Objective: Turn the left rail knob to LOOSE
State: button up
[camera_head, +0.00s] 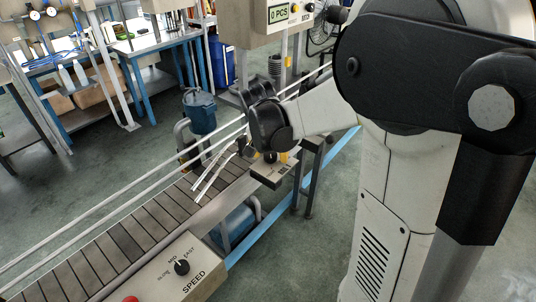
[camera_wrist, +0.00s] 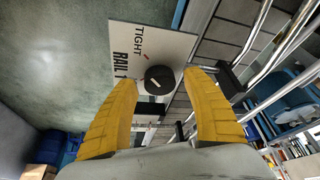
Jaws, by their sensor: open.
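The rail knob (camera_wrist: 160,79) is a round black knob with a pale line on its top. It stands on a light panel (camera_wrist: 183,47) printed TIGHT and RAIL 1; the word LOOSE does not show. In the head view the small panel (camera_head: 266,177) is beside the conveyor, with the black knob (camera_head: 270,157) on it, close below my wrist. My gripper (camera_wrist: 161,78) is open, with its yellow fingers apart on either side of the knob in the wrist view. I cannot tell whether the fingertips reach down around it. The arm hides most of the gripper in the head view.
The slatted conveyor (camera_head: 118,240) with metal guide rails runs beside the panel. A SPEED panel (camera_head: 174,270) with a black dial and a red button is at the front. A counter box (camera_head: 262,16) reading 0 PCS stands behind.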

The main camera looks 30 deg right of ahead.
jog(key=c, duration=1.2)
jog(key=shift+n, duration=0.3)
jog(key=n+y+p, duration=0.1)
jog(key=n, duration=0.2)
jog(key=shift+s+n+t, duration=0.1)
jog(key=shift+n+t, duration=0.2)
jog(key=shift+t, duration=0.1)
jog(key=n+y, duration=0.2)
jog(key=n, duration=0.2)
jog(key=shift+t, duration=0.3)
jog(key=n+y, duration=0.1)
jog(key=n, duration=0.4)
jog(key=shift+y+p, duration=0.4)
jog(key=n+g+y, duration=0.1)
jog(key=n, duration=0.3)
jog(key=shift+n, duration=0.3)
jog(key=shift+y, duration=0.3)
